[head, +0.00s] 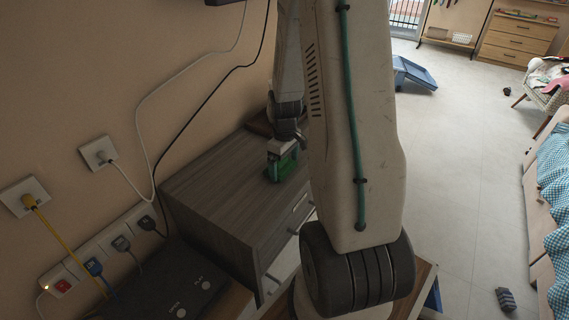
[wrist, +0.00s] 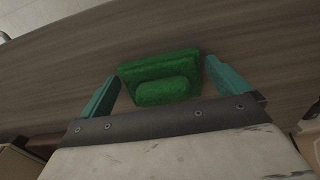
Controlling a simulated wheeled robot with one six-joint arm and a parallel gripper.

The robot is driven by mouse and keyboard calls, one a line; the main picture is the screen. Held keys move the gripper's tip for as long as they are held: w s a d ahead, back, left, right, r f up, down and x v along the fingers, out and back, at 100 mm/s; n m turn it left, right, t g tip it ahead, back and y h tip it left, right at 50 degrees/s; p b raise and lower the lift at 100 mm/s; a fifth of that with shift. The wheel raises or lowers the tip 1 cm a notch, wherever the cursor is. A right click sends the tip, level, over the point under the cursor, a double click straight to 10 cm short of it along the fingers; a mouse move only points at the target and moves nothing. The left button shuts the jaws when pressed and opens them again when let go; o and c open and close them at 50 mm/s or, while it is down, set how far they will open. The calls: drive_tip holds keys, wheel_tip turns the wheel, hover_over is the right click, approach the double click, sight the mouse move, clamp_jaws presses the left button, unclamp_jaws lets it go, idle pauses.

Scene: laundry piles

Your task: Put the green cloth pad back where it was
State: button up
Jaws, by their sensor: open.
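The green cloth pad (wrist: 160,77) lies on the wood-grain top of a grey-brown cabinet (head: 215,190). In the wrist view it looks like a wider flat part with a smaller rounded part in front; I cannot tell whether these are one piece. My gripper (wrist: 162,72) is open, with one teal finger on each side of the pad. Gaps show between the pad and both fingers. In the head view my gripper points down at the cabinet top, and a bit of green (head: 284,168) shows at its fingers. My arm hides part of the cabinet.
A dark brown object (head: 262,122) sits at the cabinet's back, near the wall. A black box (head: 178,290) and wall sockets (head: 100,152) with cables are at the left. The cabinet top left of my gripper is clear. Open floor (head: 450,150) lies to the right.

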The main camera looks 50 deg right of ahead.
sight(285, 168)
wheel_tip(285, 168, up, 12)
drive_tip(key=f, duration=0.1)
drive_tip(key=a+r, duration=0.7)
drive_tip(key=a, duration=0.1)
drive_tip(key=s+a+r, duration=0.3)
drive_tip(key=s+a, duration=0.2)
drive_tip(key=a, duration=0.1)
drive_tip(key=s+a+r+m, duration=0.1)
drive_tip(key=s+a+r, duration=0.2)
drive_tip(key=s+a, duration=0.3)
drive_tip(key=s+a+r+t, duration=0.1)
drive_tip(key=s+a+r, duration=0.2)
drive_tip(key=s+a, duration=0.3)
drive_tip(key=shift+s+m, duration=0.15)
drive_tip(key=shift+m, duration=0.15)
drive_tip(key=shift+a, duration=0.1)
